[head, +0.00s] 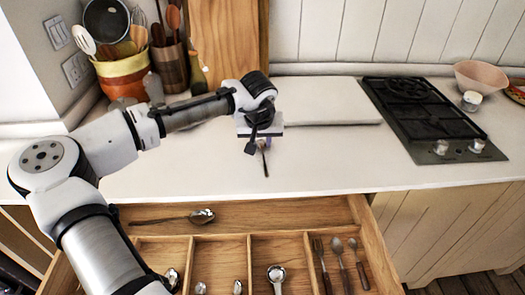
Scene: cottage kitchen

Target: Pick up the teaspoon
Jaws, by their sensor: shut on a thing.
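My gripper (263,143) is above the white counter, behind the open drawer, and points down. It is shut on a small thin utensil (265,165), which I take to be the teaspoon. A narrow dark part of it hangs below the jaws; the rest is hidden by the gripper. Whether its lower end touches the counter is hard to tell. Other spoons lie in the wooden drawer (205,250): a large dark-handled spoon (202,216) across the back compartment, a bright spoon (276,275) in a middle compartment, and two dark-handled spoons beside a fork (319,247) at the right.
A white board (325,100) lies on the counter behind my gripper. A black gas hob (425,115) is to the right, with a pink bowl (480,78) beyond it. Utensil pots (125,75) stand at the back left. The front counter strip (330,165) is clear.

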